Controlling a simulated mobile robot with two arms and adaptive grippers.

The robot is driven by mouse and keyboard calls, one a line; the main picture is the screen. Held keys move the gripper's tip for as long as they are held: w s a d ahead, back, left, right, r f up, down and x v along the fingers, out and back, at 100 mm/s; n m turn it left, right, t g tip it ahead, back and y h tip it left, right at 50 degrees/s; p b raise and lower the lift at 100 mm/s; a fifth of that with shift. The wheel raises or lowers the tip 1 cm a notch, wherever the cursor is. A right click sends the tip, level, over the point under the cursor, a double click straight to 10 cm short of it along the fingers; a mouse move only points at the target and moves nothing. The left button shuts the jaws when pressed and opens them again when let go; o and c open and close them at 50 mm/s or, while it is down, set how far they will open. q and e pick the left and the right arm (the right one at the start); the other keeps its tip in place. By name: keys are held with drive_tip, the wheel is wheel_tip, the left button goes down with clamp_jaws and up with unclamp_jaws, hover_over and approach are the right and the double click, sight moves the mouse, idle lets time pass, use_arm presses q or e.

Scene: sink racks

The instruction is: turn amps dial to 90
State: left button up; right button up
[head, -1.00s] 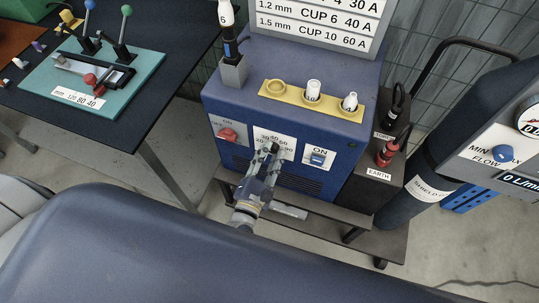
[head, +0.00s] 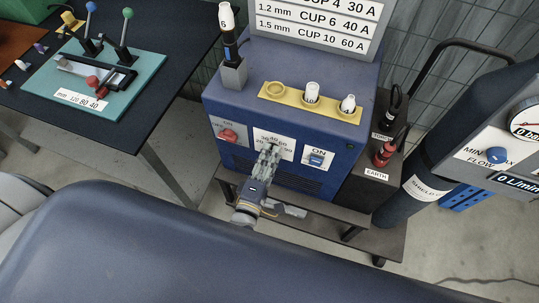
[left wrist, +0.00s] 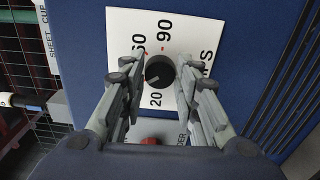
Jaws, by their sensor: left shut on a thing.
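The amps dial (left wrist: 160,70) is a small round black knob on a white scale plate (left wrist: 200,28) marked 20, 60 and 90, among other figures. In the left wrist view the fingers of my left gripper (left wrist: 162,66) stand on either side of the knob, shut on it. In the head view my left gripper (head: 268,150) reaches to the blue machine's front and hides the knob and part of its scale plate (head: 286,143). I cannot tell surely which figure the knob points at. My right gripper is not in view.
On the blue machine (head: 300,75), a red knob (head: 228,135) is left of the dial and a blue ON switch (head: 316,159) right of it. A yellow cup holder (head: 290,98) is on top. A gas cylinder (head: 400,205) stands right, a dark table (head: 165,80) left.

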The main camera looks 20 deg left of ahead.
use_arm(q)
drive_tip(key=m+p, duration=0.1)
drive_tip(key=m, duration=1)
drive_tip(key=m+p, duration=0.2)
drive_tip(key=m, duration=0.8)
drive_tip(key=shift+a+f+m, duration=0.15)
drive_tip(key=shift+m, duration=0.25)
drive_tip(key=o, duration=1.1)
drive_tip(key=shift+c, duration=0.2)
drive_tip(key=s, duration=1.2)
drive_tip(key=shift+a, duration=0.2)
